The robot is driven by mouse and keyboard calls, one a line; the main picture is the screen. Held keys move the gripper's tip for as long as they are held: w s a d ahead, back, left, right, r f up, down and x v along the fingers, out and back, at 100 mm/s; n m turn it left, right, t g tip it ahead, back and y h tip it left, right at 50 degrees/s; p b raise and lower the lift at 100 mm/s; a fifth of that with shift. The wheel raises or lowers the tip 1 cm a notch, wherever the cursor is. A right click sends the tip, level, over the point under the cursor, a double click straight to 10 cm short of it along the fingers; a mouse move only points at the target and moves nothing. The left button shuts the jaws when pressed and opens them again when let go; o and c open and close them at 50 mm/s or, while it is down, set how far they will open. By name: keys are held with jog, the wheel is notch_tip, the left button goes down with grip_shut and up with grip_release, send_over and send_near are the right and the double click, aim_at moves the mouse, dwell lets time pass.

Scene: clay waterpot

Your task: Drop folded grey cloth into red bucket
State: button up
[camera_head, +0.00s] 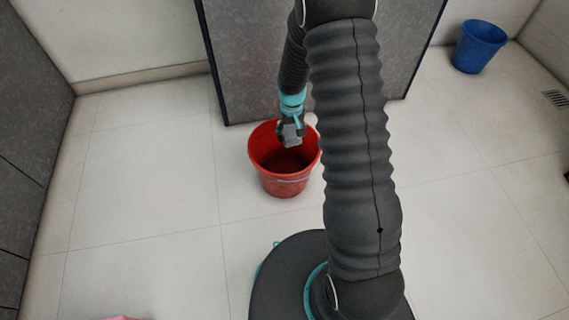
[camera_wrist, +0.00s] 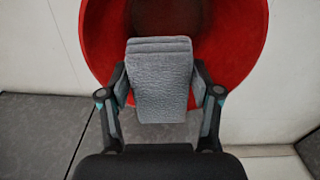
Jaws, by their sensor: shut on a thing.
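The folded grey cloth (camera_wrist: 161,82) is held between the two fingers of my gripper (camera_wrist: 162,95), which is shut on it. In the head view the cloth (camera_head: 290,133) shows small and grey at the end of my arm. The red bucket (camera_head: 278,184) stands upright on the floor, and my gripper (camera_head: 291,130) is over its opening, near the far rim. In the wrist view the red bucket (camera_wrist: 246,50) lies behind the cloth, with its dark inside at the top. The cloth hides part of the bucket's near wall there.
A grey partition panel (camera_head: 247,60) stands just behind the bucket. A blue bucket (camera_head: 480,45) is at the back right. A pink thing (camera_head: 124,318) is cut off at the bottom edge. The tiled floor (camera_head: 150,190) on the left is clear.

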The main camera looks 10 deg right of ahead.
jog(key=o, duration=1.2)
notch_tip(320, 180, up, 12)
jog(key=shift+r, duration=0.1)
